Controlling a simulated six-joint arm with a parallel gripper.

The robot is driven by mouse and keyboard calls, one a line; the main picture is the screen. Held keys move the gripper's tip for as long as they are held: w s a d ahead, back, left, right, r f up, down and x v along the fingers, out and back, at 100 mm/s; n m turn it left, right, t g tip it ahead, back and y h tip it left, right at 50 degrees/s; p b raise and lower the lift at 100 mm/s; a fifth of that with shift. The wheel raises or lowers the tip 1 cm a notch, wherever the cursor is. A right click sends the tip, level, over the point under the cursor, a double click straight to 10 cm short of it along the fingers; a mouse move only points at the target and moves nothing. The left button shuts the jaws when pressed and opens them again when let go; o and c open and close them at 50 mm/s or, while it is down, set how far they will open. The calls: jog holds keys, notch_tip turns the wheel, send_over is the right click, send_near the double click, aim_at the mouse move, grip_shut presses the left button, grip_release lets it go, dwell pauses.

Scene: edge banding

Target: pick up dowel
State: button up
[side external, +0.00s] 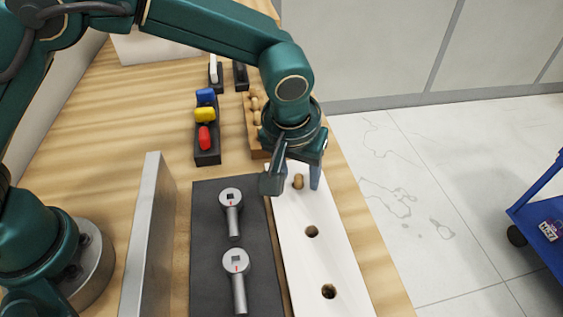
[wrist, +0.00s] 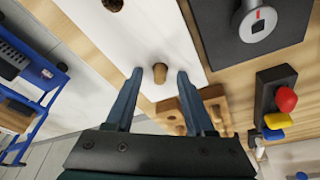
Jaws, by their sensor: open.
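A short tan wooden dowel (side external: 298,181) stands upright at the far end of the white board (side external: 293,222). It also shows in the wrist view (wrist: 159,73). My gripper (side external: 294,187) is open, pointing down over that end of the board. In the wrist view its fingertips (wrist: 160,74) appear on either side of the dowel, with a gap on each side. I cannot tell exactly how far down the fingers reach beside it. More dowels stand in a wooden block (side external: 258,140) behind my gripper, partly hidden by my wrist.
Two empty holes (side external: 312,231) lie nearer in the board. Two round grey tools (side external: 236,262) lie on a dark mat (side external: 208,230). A dark rack (side external: 207,159) holds blue, yellow and red pieces. A metal bar (side external: 148,235) stands left.

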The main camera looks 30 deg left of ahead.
aim_at(299, 177)
grip_shut()
jog(key=shift+r, duration=0.15)
jog(key=shift+r, duration=0.3)
notch_tip(299, 177, up, 3)
jog(key=shift+r, duration=0.2)
jog(key=a+r, duration=0.6)
jog(key=a, duration=0.5)
jog(key=s+a+r+m, duration=0.2)
jog(key=s+a+r, duration=0.1)
jog(key=s+a, duration=0.4)
jog(key=a, duration=0.3)
jog(key=shift+a+h, duration=0.15)
jog(key=shift+h, duration=0.15)
